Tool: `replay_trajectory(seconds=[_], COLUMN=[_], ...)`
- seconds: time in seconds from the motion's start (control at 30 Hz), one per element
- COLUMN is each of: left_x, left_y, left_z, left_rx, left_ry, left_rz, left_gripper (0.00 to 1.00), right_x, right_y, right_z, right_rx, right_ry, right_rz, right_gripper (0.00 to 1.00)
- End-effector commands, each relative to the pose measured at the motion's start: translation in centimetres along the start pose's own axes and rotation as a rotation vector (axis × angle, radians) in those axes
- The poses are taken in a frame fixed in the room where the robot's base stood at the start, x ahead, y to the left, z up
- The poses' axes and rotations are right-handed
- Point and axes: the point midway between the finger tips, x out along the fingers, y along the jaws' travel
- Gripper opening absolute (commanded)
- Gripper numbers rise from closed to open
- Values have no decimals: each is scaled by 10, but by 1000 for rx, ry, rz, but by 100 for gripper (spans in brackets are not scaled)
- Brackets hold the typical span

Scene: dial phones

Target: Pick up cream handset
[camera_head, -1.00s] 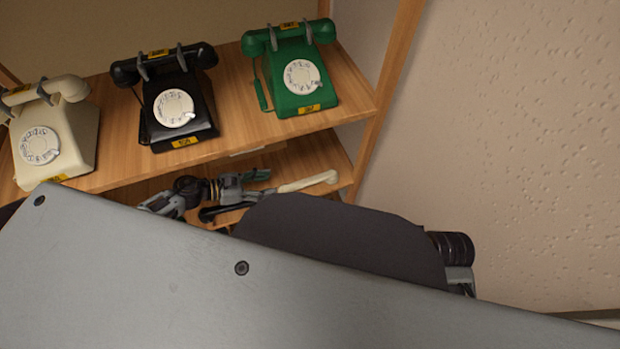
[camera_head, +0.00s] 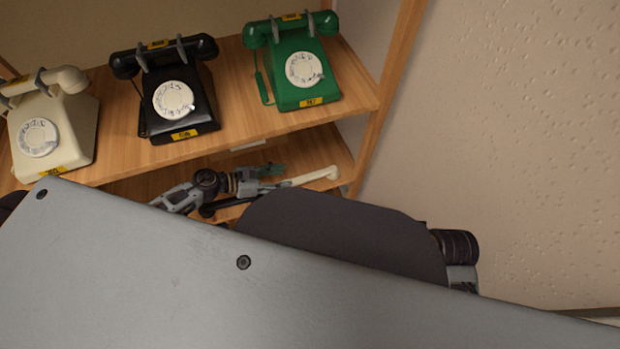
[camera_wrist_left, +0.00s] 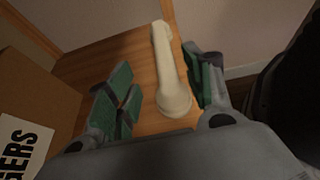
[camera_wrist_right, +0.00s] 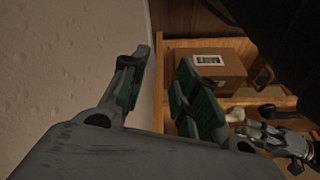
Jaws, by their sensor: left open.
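The cream handset (camera_head: 318,175) lies on the lower shelf at its right end. In the left wrist view the cream handset (camera_wrist_left: 167,70) lies lengthwise between the two green-padded fingers. My left gripper (camera_wrist_left: 160,88) is open, with one finger on each side and a visible gap to the handset. In the head view my left gripper (camera_head: 268,178) reaches in from the left, partly over the handset's near end. My right gripper (camera_wrist_right: 162,80) is open and empty in its wrist view, away from the handset; its fingers are hidden in the head view.
Cream (camera_head: 52,130), black (camera_head: 150,100) and green (camera_head: 290,65) dial phones stand on the upper shelf (camera_head: 235,125) above my left gripper. A cardboard box (camera_wrist_right: 207,68) shows in the right wrist view. A textured wall (camera_head: 510,150) bounds the right side.

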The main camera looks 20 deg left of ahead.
Motion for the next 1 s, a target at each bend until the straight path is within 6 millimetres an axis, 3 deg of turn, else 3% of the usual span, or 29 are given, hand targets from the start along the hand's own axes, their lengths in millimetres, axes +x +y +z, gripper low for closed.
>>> replay_trajectory(seconds=[0.43,1.0], left_x=[35,41], left_y=[0,0], left_z=[0,0], left_rx=[1,1], left_ry=[-1,0], left_rz=[0,1], left_gripper=[52,52], right_x=[20,19], right_y=[-2,-2], right_z=[9,6], right_rx=[4,1], right_ry=[8,18], right_rz=[-13,-15], right_gripper=[30,30])
